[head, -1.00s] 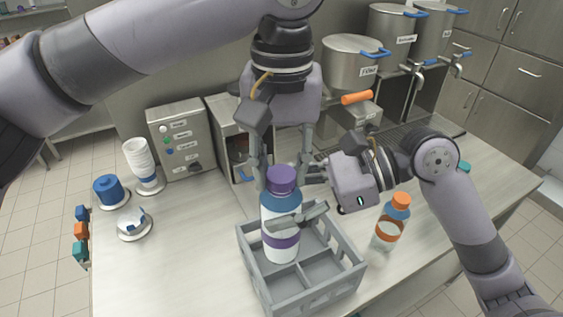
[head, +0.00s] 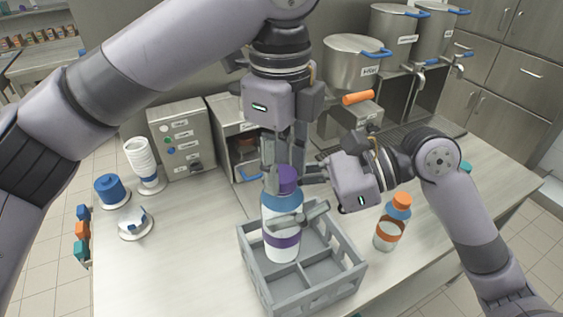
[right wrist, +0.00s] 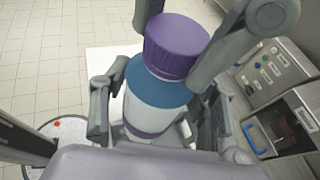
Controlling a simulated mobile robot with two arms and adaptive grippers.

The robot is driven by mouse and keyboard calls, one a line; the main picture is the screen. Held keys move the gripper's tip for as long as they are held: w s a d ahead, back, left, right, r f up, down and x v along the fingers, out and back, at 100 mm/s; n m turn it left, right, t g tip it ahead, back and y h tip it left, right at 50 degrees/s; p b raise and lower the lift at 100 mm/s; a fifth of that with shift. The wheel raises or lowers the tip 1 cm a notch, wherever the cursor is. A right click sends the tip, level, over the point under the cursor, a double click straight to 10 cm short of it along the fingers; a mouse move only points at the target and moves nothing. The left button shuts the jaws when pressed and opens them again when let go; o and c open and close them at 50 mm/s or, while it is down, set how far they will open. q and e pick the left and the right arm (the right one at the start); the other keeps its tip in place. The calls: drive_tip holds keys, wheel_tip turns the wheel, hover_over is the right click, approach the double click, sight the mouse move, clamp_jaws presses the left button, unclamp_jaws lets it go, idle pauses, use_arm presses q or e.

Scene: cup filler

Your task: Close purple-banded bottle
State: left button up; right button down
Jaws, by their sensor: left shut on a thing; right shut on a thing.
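The purple-banded bottle (head: 281,224) is white with a blue shoulder and a purple band, and stands upright in a compartment of the grey crate (head: 262,285). Its purple cap (right wrist: 177,45) sits on top of the neck. My left gripper (head: 283,177) comes down from above, its fingers shut on the cap from either side. The cap's far side is hidden.
An orange-capped bottle (head: 391,224) stands on the counter right of the crate. At left are a stack of white cups (head: 139,155), a blue container (head: 109,188) and a white holder (head: 132,222). Metal pots (head: 354,65) and a control box (head: 181,137) are behind.

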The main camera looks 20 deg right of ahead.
use_arm(q)
drive_tip(key=m, duration=0.4)
drive_tip(key=shift+w+m, duration=0.15)
drive_tip(key=shift+m, duration=0.25)
drive_tip(key=o, duration=0.8)
drive_tip(key=shift+c, duration=0.2)
drive_tip(key=shift+r, duration=0.15)
wheel_tip(320, 180, up, 12)
